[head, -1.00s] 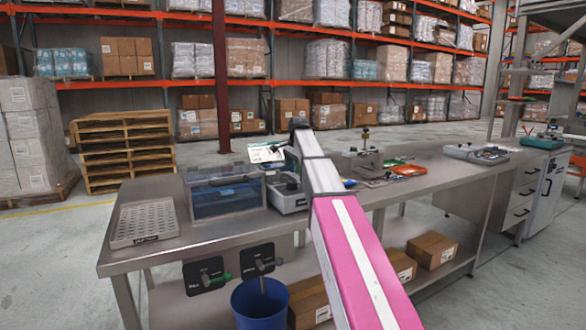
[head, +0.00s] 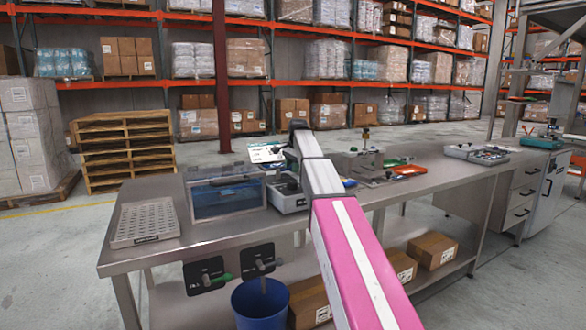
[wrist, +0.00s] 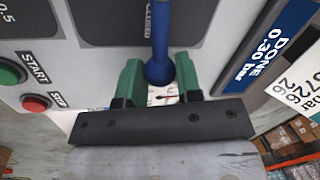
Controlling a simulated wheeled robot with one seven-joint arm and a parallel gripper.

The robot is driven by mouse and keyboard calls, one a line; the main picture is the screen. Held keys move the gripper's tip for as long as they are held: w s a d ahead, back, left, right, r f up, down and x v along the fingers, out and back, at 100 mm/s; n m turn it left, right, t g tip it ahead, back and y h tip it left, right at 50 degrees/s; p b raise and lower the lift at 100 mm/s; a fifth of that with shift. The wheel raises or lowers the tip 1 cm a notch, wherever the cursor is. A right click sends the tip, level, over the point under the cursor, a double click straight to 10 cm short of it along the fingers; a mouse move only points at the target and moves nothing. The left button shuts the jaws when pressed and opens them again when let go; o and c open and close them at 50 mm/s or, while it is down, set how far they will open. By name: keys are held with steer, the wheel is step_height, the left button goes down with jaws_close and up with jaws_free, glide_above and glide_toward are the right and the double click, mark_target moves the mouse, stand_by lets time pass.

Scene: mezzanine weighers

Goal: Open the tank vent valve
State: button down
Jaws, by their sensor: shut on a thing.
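A blue lever (wrist: 160,32) with a rounded end, apparently the vent valve handle, runs down from the top of the wrist view over a grey panel. My gripper (wrist: 158,66) has its green fingers on either side of the lever's rounded end, shut on it. In the head view a clear tank of blue water (head: 228,198) stands on the bench beside a grey device (head: 287,198). My arm hides my gripper and the lever there.
A green START button (wrist: 10,72), a red stop button (wrist: 35,103) and a display (wrist: 268,45) reading "DONE 0.30 bar" flank the lever. A perforated tray (head: 146,222) lies on the bench's left. A blue bin (head: 260,305) stands below the bench front.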

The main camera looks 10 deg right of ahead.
steer(key=c, duration=0.8)
jaws_free()
steer(key=shift+r, duration=0.1)
step_height(320, 180, up, 10)
steer(key=s+d, duration=0.1)
steer(key=shift+s+r, duration=0.2)
steer(key=shift+s, duration=0.15)
steer(key=shift+d, duration=0.1)
